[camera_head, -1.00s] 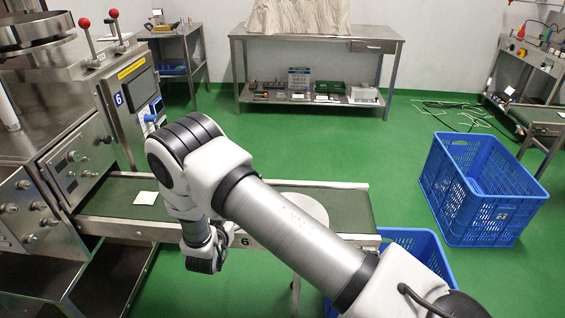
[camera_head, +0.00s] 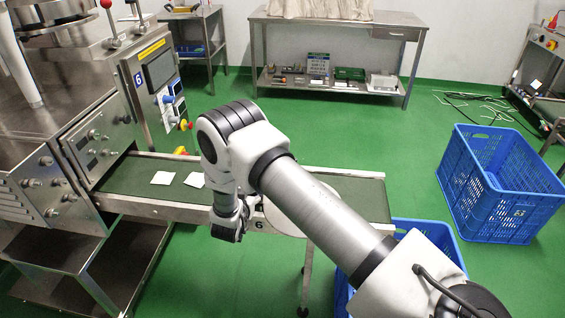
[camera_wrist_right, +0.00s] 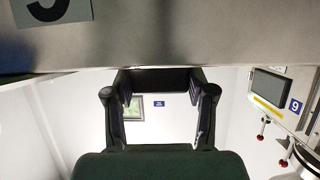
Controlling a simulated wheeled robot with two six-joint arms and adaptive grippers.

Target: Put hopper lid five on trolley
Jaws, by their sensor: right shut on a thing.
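A grey metal surface, the hopper lid (camera_wrist_right: 200,35), fills the top of the right wrist view. It bears a label (camera_wrist_right: 55,8) with a partly cut-off 5. My right gripper (camera_wrist_right: 160,88) is shut on the lid's dark handle (camera_wrist_right: 155,77). In the head view my right gripper (camera_head: 228,232) points down in front of the conveyor. A pale round disc (camera_head: 285,217), seemingly the lid, shows partly behind my right arm, which hides the rest. My left gripper is out of view. I cannot pick out the trolley with certainty.
The conveyor belt (camera_head: 130,178) of packing machine 6 carries white packets (camera_head: 163,178). A steel shelf unit (camera_head: 100,270) stands at lower left. Blue crates (camera_head: 505,190) stand at right. A steel table (camera_head: 335,28) stands at the back wall.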

